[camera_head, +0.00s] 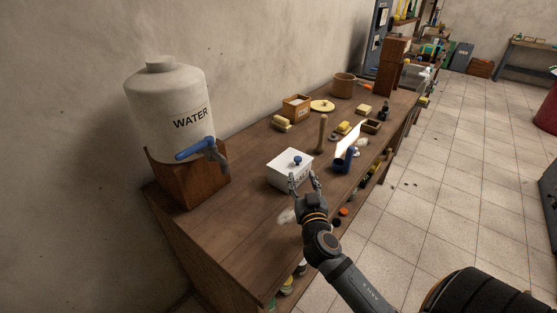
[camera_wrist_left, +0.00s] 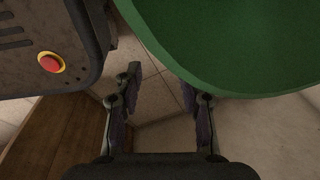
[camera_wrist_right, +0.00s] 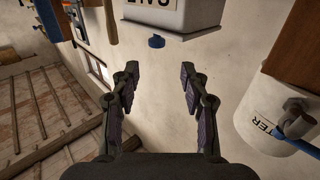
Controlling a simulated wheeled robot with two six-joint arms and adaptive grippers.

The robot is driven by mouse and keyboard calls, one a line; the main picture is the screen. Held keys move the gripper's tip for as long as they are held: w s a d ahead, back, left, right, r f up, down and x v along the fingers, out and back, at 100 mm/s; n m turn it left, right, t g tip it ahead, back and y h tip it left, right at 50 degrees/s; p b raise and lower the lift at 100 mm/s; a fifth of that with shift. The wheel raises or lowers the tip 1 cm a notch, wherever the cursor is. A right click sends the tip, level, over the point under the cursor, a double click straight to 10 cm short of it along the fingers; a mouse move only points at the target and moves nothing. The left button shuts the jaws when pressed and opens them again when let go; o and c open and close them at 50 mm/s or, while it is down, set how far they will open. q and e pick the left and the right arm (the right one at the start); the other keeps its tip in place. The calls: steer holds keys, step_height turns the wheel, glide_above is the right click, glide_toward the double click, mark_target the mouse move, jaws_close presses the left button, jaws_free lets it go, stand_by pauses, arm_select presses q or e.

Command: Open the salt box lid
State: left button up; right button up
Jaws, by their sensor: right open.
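The white salt box (camera_head: 287,174) stands on the wooden workbench, its lid closed, with a blue knob (camera_head: 296,161) on top. My right gripper (camera_head: 304,181) is open at the near side of the box and partly covers its lettered front. In the right wrist view, the box (camera_wrist_right: 185,22) appears upside down at the top edge. The knob (camera_wrist_right: 156,41) shows just beyond and between the open fingertips (camera_wrist_right: 160,70), with nothing held. My left gripper is seen only in its own wrist view (camera_wrist_left: 160,85), open and empty above the floor.
A wooden post (camera_head: 322,134) and a blue holder (camera_head: 344,160) stand right of the box. A large green object (camera_wrist_left: 240,45) is close to my left gripper.

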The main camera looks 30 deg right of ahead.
mark_target(299, 160)
steer(key=p+x, duration=0.1)
steer(key=x, duration=0.3)
steer(key=p+x, duration=0.1)
steer(key=x, duration=0.4)
steer(key=shift+w+d, duration=0.15)
steer(key=shift+d, duration=0.2)
steer(key=shift+w+d, duration=0.2)
steer(key=shift+w, duration=0.3)
arm_select(q)
steer(key=shift+s+d+r, duration=0.3)
steer(key=shift+d+r, duration=0.2)
steer(key=shift+d, duration=0.15)
steer(key=shift+s+d+r, duration=0.3)
steer(key=shift+d+r, duration=0.2)
steer(key=shift+d, duration=0.1)
arm_select(e)
steer(key=shift+c, duration=1.3)
arm_select(q)
steer(key=shift+d, duration=0.15)
arm_select(e)
steer(key=shift+f, duration=0.1)
jaws_close()
